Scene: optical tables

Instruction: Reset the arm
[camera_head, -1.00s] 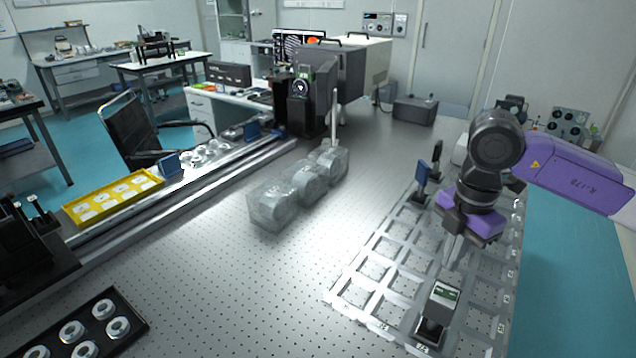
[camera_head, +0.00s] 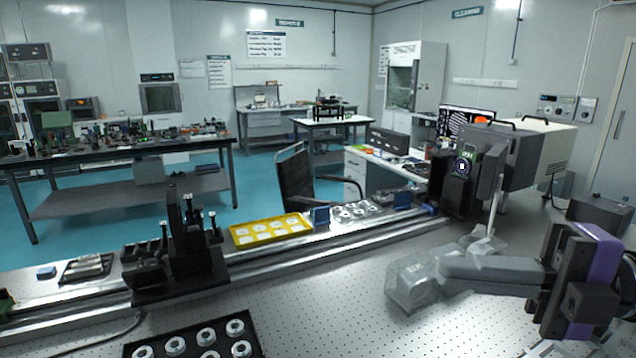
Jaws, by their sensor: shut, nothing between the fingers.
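My gripper (camera_head: 448,268) is at the lower right, close to the camera. Its black and purple body is at the right edge, and its grey fingers point left, roughly level. The fingers are together and hold nothing. They hang in front of the clear blocks (camera_head: 405,287) on the optical table (camera_head: 330,310) and hide part of them. I cannot tell how far apart fingers and blocks are. Most of my arm is outside the picture.
A rail (camera_head: 340,246) crosses the table, carrying a black mount (camera_head: 180,262) and a yellow tray (camera_head: 268,242). A black tray (camera_head: 135,350) of ring-shaped parts is at the front. A large grey instrument (camera_head: 515,160) stands at the back right. The middle front of the table is clear.

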